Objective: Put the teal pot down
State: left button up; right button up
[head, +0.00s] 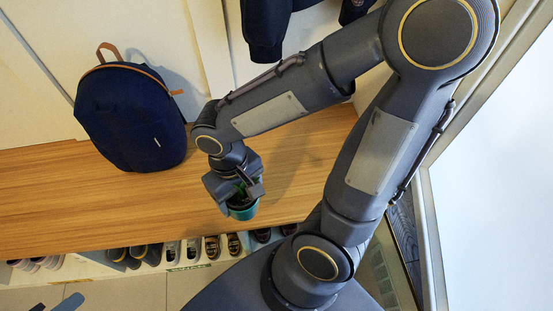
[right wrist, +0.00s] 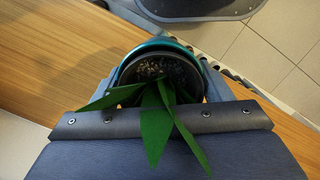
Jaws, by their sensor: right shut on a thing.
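The teal pot (head: 243,212) is held by my right gripper (head: 240,190) near the front edge of the wooden bench (head: 100,215). In the right wrist view the pot's teal rim (right wrist: 160,45) shows, with dark soil and long green leaves (right wrist: 155,125) hanging over the gripper. My right gripper is shut on the pot, with a finger at its side. I cannot tell whether the pot's bottom touches the bench. Two small dark tips at the bottom left of the head view may be my left gripper (head: 55,304); its opening is unclear.
A navy backpack (head: 132,117) stands on the bench against the wall, left of the pot. Dark clothing (head: 268,25) hangs above. Several shoes (head: 212,247) sit in cubbies under the bench. The bench top left of the pot is clear.

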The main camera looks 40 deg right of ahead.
jog(key=s, duration=0.2)
jog(key=shift+s+d+f, duration=0.1)
jog(key=shift+s, duration=0.3)
jog(key=shift+d+f, duration=0.15)
jog(key=shift+f, duration=0.05)
jog(key=shift+w+d+f+b, duration=1)
jog(key=shift+w+f, duration=1)
jog(key=shift+f, duration=0.1)
jog(key=shift+w+d+f+b, duration=1.05)
jog(key=shift+w+f, duration=0.95)
jog(key=shift+f, duration=0.15)
jog(key=shift+w+d+f+b, duration=1)
jog(key=shift+w+f, duration=1)
jog(key=shift+f, duration=0.1)
jog(key=shift+f, duration=0.2)
jog(key=o, duration=1.1)
jog(key=shift+c, duration=0.2)
